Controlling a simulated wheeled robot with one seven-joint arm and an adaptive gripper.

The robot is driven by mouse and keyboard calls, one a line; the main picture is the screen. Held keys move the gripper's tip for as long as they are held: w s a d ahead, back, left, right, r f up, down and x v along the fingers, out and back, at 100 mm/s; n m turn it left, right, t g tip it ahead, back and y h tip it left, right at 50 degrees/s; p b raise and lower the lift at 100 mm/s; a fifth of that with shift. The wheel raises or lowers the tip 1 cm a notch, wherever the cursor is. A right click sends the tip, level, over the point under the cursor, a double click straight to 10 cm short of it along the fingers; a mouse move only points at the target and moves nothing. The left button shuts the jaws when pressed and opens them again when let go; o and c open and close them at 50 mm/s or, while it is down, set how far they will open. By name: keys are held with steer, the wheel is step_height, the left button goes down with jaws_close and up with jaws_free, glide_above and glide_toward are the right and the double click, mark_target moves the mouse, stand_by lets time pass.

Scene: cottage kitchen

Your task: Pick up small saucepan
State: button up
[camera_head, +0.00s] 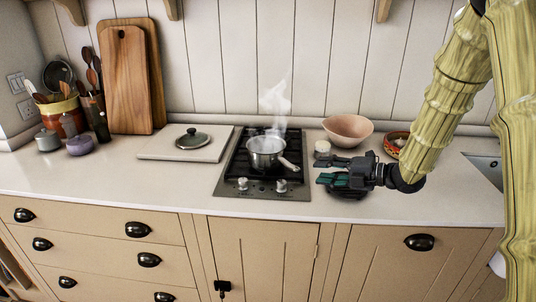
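The small saucepan (265,153) is a silver metal pot on the black-grated hob (240,175) in the middle of the counter. Steam rises from it. Its handle (288,164) points right and toward the front. My gripper (322,171) is to the right of the saucepan, apart from it, with its green-tipped fingers pointing left toward the handle. The two fingers are spread with a gap between them, and I see nothing held in it.
A glass lid (193,139) lies on a white board (155,149) left of the hob. A pink bowl (348,130) and a small white jar (322,147) stand behind my gripper. A patterned bowl (393,140) is near my arm. The front counter left of the hob is clear.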

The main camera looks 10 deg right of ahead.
mark_target(294, 166)
steer(key=p+x, duration=0.1)
steer(key=x, duration=0.4)
steer(key=shift+w+a+r, duration=0.1)
steer(key=shift+w, duration=0.05)
steer(key=shift+w+a+r, duration=0.1)
steer(key=shift+w+a, duration=0.05)
steer(key=shift+a, duration=0.2)
steer(key=p+x, duration=0.1)
steer(key=x, duration=0.3)
steer(key=shift+w+p, duration=0.3)
jaws_close()
